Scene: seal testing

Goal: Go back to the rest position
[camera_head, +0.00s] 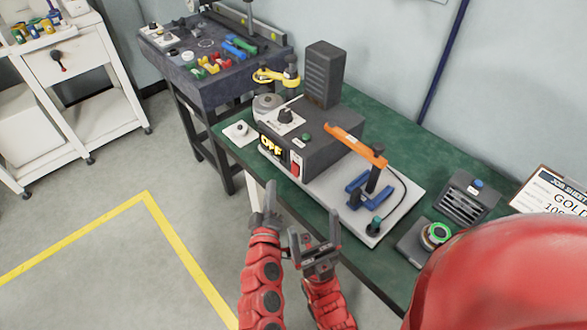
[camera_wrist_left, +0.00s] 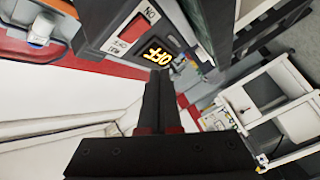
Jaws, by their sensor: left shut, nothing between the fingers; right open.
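My left gripper (camera_head: 268,203) is shut and empty, in front of the green table's left front edge and below the sealing machine (camera_head: 318,140). In the left wrist view its fingers (camera_wrist_left: 156,100) lie together, with the machine's lit OFF display (camera_wrist_left: 157,54) beyond their tips. My right gripper (camera_head: 315,243) is open and empty, just right of the left one and in front of the table edge. Both grippers appear apart from the machine. My red arm links come up from the bottom of the head view.
A dark tool bench (camera_head: 215,50) and a white cart (camera_head: 75,75) stand left. Floor (camera_head: 90,210) at left is clear.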

